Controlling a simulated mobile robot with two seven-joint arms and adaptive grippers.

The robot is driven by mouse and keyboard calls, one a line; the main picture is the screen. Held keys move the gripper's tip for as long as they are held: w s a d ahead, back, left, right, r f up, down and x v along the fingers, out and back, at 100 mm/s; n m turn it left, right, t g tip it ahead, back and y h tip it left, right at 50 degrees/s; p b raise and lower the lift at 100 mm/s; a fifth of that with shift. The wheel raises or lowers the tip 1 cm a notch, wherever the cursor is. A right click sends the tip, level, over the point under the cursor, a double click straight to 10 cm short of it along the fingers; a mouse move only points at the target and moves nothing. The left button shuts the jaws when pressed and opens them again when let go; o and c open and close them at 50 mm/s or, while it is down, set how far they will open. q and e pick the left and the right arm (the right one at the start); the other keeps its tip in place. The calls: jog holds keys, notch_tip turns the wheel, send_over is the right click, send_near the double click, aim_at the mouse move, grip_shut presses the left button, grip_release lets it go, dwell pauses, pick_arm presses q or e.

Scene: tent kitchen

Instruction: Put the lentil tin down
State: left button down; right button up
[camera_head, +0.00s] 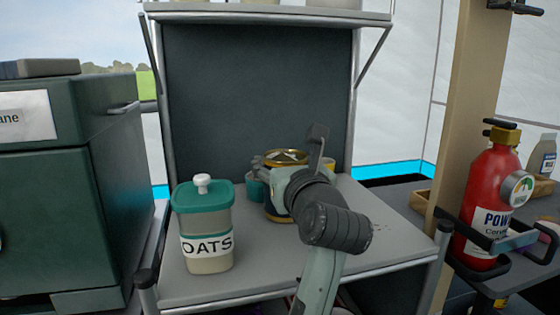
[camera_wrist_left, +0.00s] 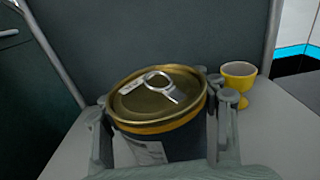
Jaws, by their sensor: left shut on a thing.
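The lentil tin (camera_head: 284,157) is dark with a gold lid and rims, over the middle of the grey shelf (camera_head: 228,287). My left gripper (camera_head: 291,182) is shut on it, and my wrist hides much of its near side. In the left wrist view the tin (camera_wrist_left: 160,92) shows its ring-pull lid and part of a pale label, with a finger of the gripper (camera_wrist_left: 163,128) on each side. The tin looks upright. Its lower rim is near the shelf top, but I cannot tell whether it touches. My right gripper is not in view.
A teal-lidded oats canister (camera_head: 207,230) stands left of the tin. A yellow cup (camera_wrist_left: 239,82) stands behind it to the right. A teal item (camera_head: 256,188) is close to the tin's left. A dark back panel (camera_head: 250,90) closes the rear. The shelf's front right is partly free.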

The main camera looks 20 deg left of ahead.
pick_arm(q)
jog(key=shift+c, duration=2.2)
grip_release()
jog(key=shift+f, duration=0.1)
